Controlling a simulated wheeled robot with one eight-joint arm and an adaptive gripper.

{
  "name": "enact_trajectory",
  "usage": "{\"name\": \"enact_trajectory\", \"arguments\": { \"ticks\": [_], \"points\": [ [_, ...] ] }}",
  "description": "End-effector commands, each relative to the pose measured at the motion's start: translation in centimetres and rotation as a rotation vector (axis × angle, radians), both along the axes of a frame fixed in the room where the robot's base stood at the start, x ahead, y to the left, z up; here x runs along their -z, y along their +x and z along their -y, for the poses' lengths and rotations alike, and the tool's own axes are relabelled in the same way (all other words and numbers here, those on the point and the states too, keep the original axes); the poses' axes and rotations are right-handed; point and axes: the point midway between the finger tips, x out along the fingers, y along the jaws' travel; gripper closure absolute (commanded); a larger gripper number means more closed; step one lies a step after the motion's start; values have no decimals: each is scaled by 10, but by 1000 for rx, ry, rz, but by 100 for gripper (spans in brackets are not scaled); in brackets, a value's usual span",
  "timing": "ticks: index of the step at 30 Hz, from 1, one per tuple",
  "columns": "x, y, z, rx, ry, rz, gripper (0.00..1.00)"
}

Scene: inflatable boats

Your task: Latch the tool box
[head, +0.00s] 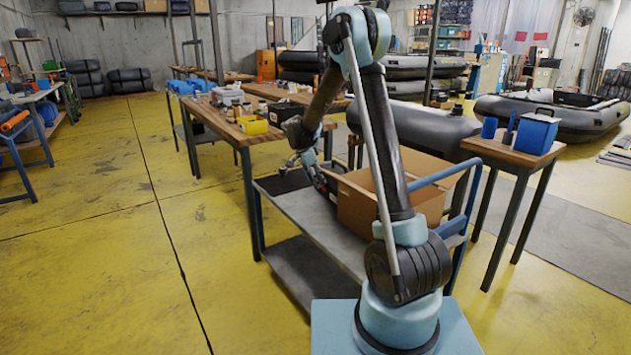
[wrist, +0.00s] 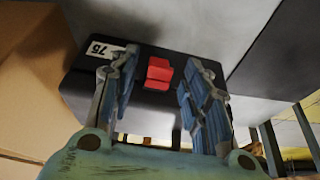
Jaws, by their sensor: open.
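The tool box (wrist: 150,105) is black, with a white "75" label and a red latch (wrist: 159,73) on the face toward the wrist camera. My gripper (wrist: 161,62) is open, its two blue-grey fingers apart on either side of the red latch. I cannot tell whether the fingers touch the box or how far the latch is turned. In the head view my gripper (head: 318,177) is low over the grey cart, beside the cardboard box. A dark flat shape (head: 282,181) lies on the cart there; I cannot tell if it is the tool box.
An open cardboard box (head: 350,205) stands on the grey cart (head: 318,236), close to the gripper's side. A small table (head: 510,150) with a blue box is at right. Yellow floor is clear at left.

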Motion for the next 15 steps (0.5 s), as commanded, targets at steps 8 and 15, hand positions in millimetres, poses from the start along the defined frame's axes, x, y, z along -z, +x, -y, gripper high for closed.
{"name": "enact_trajectory", "arguments": {
  "ticks": [8, 15],
  "points": [
    [0, 0, 0, 1, 0, 0, 100],
    [-1, 1, 4, 4, 24, -12, 100]
  ]
}}
